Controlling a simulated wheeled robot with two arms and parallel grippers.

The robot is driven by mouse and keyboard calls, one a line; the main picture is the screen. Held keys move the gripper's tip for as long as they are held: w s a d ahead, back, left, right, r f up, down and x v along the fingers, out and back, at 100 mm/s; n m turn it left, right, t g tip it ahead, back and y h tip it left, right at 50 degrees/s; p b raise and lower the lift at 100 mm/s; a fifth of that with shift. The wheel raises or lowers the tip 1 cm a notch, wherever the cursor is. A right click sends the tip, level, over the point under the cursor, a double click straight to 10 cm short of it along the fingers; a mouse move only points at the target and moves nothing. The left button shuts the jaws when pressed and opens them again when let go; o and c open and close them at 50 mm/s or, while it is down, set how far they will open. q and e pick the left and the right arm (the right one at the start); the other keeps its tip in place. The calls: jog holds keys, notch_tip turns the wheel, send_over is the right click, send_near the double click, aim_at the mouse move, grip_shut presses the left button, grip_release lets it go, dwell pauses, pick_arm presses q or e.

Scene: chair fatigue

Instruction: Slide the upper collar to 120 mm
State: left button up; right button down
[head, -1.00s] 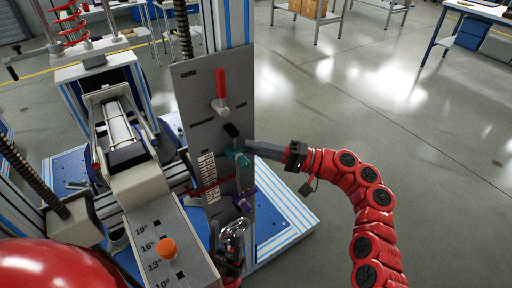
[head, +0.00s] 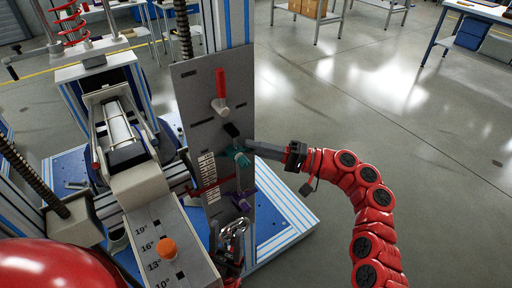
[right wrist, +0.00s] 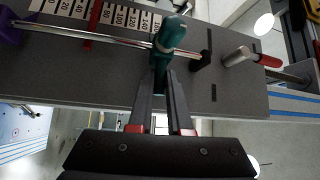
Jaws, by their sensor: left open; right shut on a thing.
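The upper collar is teal (head: 240,157) and sits on a thin metal rod on the upright grey plate (head: 192,85). In the right wrist view the teal collar (right wrist: 168,38) is just beyond the 140 mark of the white scale (right wrist: 120,17). My right gripper (head: 252,149) reaches in from the right and is shut on the collar's teal handle; its fingers (right wrist: 160,85) show in the wrist view. A purple collar (head: 243,202) is lower on the rod. My left gripper (head: 232,238) is open below the purple collar, partly lost among clutter.
A red-handled lever (head: 221,88) is higher on the plate, and a black stop (head: 231,130) is above the teal collar. A red marker (right wrist: 93,25) crosses the scale. A panel with an orange knob (head: 168,248) is at left.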

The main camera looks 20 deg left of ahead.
dwell(0.4)
notch_tip(320, 180, down, 4)
jog(key=b, duration=0.2)
jog(key=shift+b, duration=0.3)
jog(key=c, duration=0.9)
grip_release()
jog(key=shift+o, duration=0.2)
jog(key=w+d+f+b, duration=0.2)
jog(key=d, duration=1.5)
jog(key=shift+w+f, duration=0.15)
